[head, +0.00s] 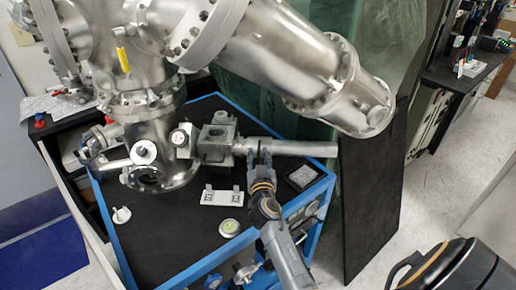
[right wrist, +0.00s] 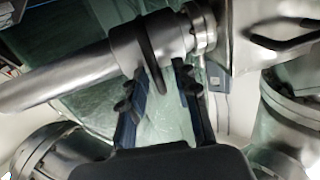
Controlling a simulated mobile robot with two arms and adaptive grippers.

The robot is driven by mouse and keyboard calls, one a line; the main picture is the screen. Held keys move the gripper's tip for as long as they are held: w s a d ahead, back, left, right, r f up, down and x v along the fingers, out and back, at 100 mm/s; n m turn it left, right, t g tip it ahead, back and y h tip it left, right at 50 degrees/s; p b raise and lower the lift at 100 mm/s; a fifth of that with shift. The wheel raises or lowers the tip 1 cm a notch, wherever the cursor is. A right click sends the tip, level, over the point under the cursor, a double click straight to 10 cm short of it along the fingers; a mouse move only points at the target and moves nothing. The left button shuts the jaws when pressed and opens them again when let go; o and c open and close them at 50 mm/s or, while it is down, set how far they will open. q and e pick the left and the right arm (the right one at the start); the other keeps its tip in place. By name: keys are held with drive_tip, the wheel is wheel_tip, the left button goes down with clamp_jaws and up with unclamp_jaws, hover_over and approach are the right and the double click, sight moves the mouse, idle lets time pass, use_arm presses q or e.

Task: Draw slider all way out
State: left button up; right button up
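The slider assembly shows as a horizontal silver tube (head: 305,148) that runs right from a square metal block (head: 214,140) on the chamber in the head view. In the right wrist view the tube (right wrist: 55,78) crosses the upper left and ends in a thicker collar with a dark ring (right wrist: 150,45). My right gripper (head: 258,148) is at the collar, close to the block. In the wrist view its two fingers (right wrist: 160,72) stand apart, with their tips at the collar's underside. Whether they press on it is unclear. My left gripper is not in view.
A blue-framed cart with a black top (head: 185,235) stands below the tube. It holds a white plate (head: 222,197) and a round green-white piece (head: 229,227). A large steel chamber (head: 265,50) hangs above. A dark upright panel (head: 370,210) stands beyond the tube's right end.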

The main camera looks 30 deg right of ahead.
drive_tip(key=shift+s+a+r, duration=0.1)
drive_tip(key=shift+c, duration=1.1)
clamp_jaws()
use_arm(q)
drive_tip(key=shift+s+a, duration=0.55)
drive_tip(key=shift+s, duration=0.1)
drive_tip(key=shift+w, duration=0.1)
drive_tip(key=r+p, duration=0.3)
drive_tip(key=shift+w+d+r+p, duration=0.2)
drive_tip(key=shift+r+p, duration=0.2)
use_arm(e)
drive_tip(key=s+d, duration=1.2)
drive_tip(key=d, duration=0.4)
drive_tip(key=shift+d, duration=0.3)
drive_tip(key=shift+s, duration=0.1)
